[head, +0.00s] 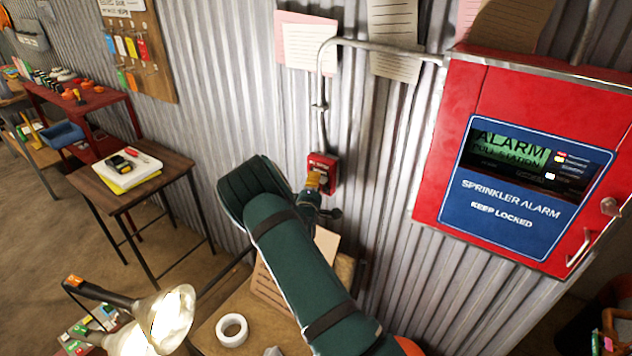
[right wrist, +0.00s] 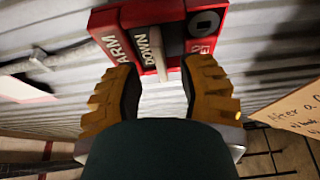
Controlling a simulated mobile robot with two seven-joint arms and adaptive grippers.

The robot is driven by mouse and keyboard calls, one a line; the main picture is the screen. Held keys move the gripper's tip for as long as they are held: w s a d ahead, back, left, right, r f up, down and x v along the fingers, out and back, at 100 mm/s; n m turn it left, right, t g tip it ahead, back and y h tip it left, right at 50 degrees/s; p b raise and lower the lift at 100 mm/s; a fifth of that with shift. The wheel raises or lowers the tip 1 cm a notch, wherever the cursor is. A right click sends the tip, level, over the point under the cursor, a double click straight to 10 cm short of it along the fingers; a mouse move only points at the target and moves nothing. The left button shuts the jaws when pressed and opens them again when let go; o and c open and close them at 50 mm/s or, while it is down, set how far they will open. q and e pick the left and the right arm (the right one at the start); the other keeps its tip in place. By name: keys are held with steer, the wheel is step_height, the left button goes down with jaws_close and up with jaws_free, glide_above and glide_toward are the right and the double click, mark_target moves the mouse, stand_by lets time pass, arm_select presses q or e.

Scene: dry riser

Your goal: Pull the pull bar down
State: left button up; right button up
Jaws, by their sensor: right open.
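The pull bar (right wrist: 150,50) is a white handle marked DOWN on a small red alarm pull station (right wrist: 177,20). In the right wrist view its free end points toward the gap between my fingers. In the head view the red pull station (head: 324,165) is on the corrugated wall, below a grey conduit, and the bar is mostly hidden by my gripper. My right gripper (right wrist: 159,72) is open, its yellow-brown fingers on either side of the bar's end, with no clear contact. It also shows in the head view (head: 316,184). My left gripper is not in view.
A large red alarm cabinet (head: 440,160) is on the wall to the right. A low table with a tape roll (head: 232,330) stands below, with a lit lamp (head: 170,315) at the lower left. A paper sheet (right wrist: 290,110) is near the right finger.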

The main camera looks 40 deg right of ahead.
steer(key=shift+x, duration=1.3)
jaws_close()
